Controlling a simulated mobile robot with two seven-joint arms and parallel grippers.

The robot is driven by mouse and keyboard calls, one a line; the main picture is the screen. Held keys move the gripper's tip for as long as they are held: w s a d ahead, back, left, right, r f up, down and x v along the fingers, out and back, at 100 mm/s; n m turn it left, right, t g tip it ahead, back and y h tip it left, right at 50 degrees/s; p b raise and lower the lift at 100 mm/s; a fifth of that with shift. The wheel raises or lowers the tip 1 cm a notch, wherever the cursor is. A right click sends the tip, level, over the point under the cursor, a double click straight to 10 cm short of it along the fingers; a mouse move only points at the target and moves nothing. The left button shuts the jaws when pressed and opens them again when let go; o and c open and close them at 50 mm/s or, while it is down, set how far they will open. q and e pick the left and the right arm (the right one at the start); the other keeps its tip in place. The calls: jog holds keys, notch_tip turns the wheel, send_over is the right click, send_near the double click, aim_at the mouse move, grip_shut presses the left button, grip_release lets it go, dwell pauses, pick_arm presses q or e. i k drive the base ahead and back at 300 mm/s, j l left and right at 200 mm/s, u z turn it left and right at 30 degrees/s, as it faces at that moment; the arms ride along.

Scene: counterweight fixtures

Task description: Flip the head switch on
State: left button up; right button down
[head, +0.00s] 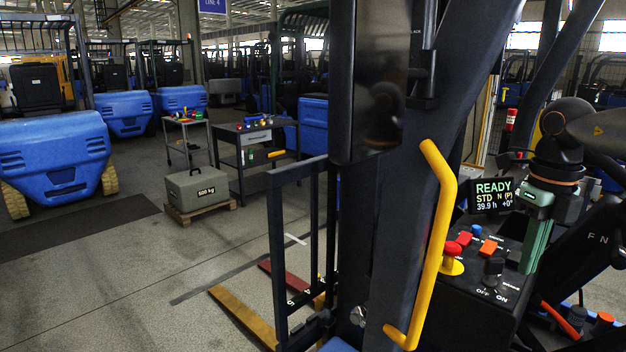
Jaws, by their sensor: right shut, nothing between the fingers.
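A dark control panel (462,277) sits at the lower right. On it are a blue rocker switch (476,230), an orange-red rocker switch (465,239) and another orange-red one (488,247). Their labels are too small to read, so I cannot tell which is the head switch. A black knob (493,268) stands near the OFF and ON marks. My right gripper (527,268) has green fingers pointing down, shut and empty. In the picture it is just right of the switches and apart from them. My left gripper is not in view.
A red mushroom button (453,249) on a yellow base is left of the switches. A yellow grab bar (436,240) rises beside the panel. A lit display (493,195) reading READY stands behind it. Orange-red and black levers (577,317) are at lower right.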

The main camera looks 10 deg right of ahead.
aim_at(514, 257)
jog(key=k+j, duration=0.7)
jog(key=j, duration=0.2)
